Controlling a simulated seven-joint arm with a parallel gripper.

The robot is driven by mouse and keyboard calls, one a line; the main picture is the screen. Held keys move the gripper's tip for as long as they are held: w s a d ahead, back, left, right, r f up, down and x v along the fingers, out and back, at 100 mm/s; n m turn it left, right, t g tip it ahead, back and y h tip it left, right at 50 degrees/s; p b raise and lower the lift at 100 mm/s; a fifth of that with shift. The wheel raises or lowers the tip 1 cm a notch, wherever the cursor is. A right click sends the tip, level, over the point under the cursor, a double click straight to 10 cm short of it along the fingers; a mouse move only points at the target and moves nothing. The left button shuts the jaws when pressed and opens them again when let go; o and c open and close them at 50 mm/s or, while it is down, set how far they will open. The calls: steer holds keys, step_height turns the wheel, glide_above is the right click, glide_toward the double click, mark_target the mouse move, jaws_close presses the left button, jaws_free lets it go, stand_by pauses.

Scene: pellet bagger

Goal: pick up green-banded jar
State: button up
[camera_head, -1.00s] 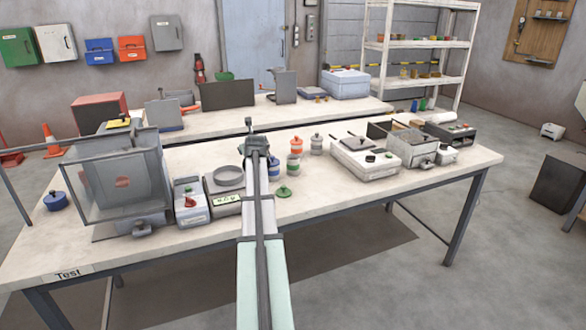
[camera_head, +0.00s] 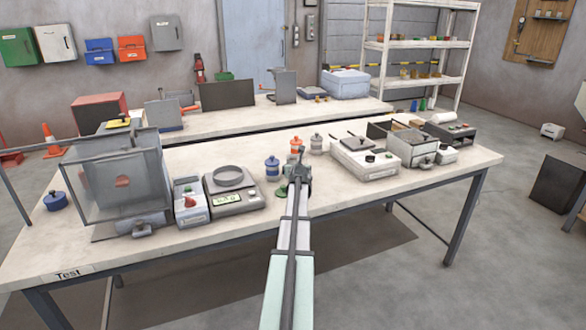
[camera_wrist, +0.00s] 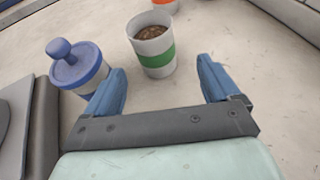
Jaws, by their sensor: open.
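The green-banded jar (camera_wrist: 159,60) stands upright and lidless in the wrist view, with brown pellets inside. In the head view my arm mostly hides it. My gripper (camera_wrist: 163,88) is open, its two blue fingers apart with nothing between them. The jar is just beyond the fingertips, nearer the left finger than the right. In the head view my gripper (camera_head: 299,172) is over the jar group on the near bench. A green lid (camera_head: 280,194) lies on the bench left of my arm.
A blue-lidded jar (camera_wrist: 77,70) stands close to the left finger; it also shows in the head view (camera_head: 272,168). An orange-banded jar (camera_head: 296,145) and a grey-lidded jar (camera_head: 316,144) stand behind. A scale (camera_head: 234,190) is left, a white device (camera_head: 364,158) right.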

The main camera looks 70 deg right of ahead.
steer(key=x, duration=0.3)
steer(key=shift+w+d+f, duration=0.1)
steer(key=shift+w+a+f+x, duration=0.1)
steer(key=shift+x, duration=0.75)
steer(key=shift+w+a+f+x, duration=0.1)
steer(key=shift+f+x, duration=0.05)
steer(key=shift+x, duration=0.7)
steer(key=shift+w+a+f+x, duration=0.1)
steer(key=shift+x, duration=0.75)
steer(key=shift+s, duration=0.1)
steer(key=shift+c, duration=0.3)
steer(key=c, duration=1.3)
steer(key=shift+r, duration=0.1)
steer(key=shift+r, duration=6.8)
